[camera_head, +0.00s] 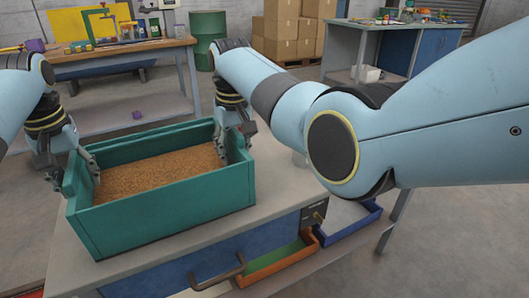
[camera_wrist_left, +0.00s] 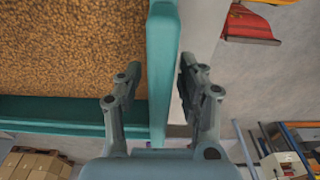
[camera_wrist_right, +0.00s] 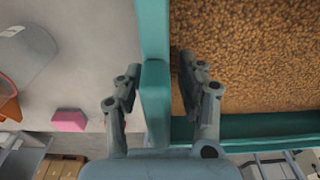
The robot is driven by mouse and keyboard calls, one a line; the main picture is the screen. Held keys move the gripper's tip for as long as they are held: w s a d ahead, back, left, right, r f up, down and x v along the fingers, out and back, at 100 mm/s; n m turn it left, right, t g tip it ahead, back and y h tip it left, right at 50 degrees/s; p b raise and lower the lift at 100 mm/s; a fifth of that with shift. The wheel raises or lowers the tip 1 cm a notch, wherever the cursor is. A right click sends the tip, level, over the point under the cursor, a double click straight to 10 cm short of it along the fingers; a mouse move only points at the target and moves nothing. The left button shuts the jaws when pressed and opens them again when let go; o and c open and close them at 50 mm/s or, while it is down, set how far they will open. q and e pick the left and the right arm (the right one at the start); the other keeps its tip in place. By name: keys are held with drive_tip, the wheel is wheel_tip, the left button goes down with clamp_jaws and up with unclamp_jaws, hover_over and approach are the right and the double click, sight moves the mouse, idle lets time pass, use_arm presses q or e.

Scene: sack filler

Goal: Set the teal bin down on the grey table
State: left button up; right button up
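The teal bin (camera_head: 165,220), filled with brown grains, is level over the grey table (camera_head: 285,185); I cannot tell whether its underside touches the top. My left gripper (camera_head: 70,172) straddles the bin's left wall, one finger inside and one outside.
A blue drawer front with a handle (camera_head: 217,273) is below the tabletop. Orange (camera_head: 278,262) and blue (camera_head: 348,224) trays lie lower right. A grey container (camera_wrist_right: 25,45) and pink block (camera_wrist_right: 68,120) show beside the bin.

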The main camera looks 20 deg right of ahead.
use_arm(q)
drive_tip(key=r, duration=0.7)
drive_tip(key=s+r, duration=0.1)
drive_tip(key=r, duration=0.2)
drive_tip(key=shift+r, duration=0.85)
use_arm(e)
drive_tip(key=shift+r, duration=0.1)
use_arm(q)
drive_tip(key=shift+r, duration=0.1)
use_arm(e)
drive_tip(key=r, duration=0.7)
drive_tip(key=s+r, duration=0.1)
drive_tip(key=r, duration=0.3)
drive_tip(key=shift+s+r, duration=0.1)
drive_tip(key=shift+r, duration=0.25)
drive_tip(key=shift+o, duration=0.3)
drive_tip(key=shift+r+p, duration=0.4)
drive_tip(key=shift+p, duration=0.7)
use_arm(q)
wheel_tip(320, 180, up, 2)
drive_tip(key=shift+s+r, duration=0.1)
drive_tip(key=shift+r, duration=0.15)
use_arm(e)
drive_tip(key=shift+f, duration=0.1)
use_arm(q)
drive_tip(key=shift+f, duration=0.1)
use_arm(e)
drive_tip(key=shift+s+f, duration=0.1)
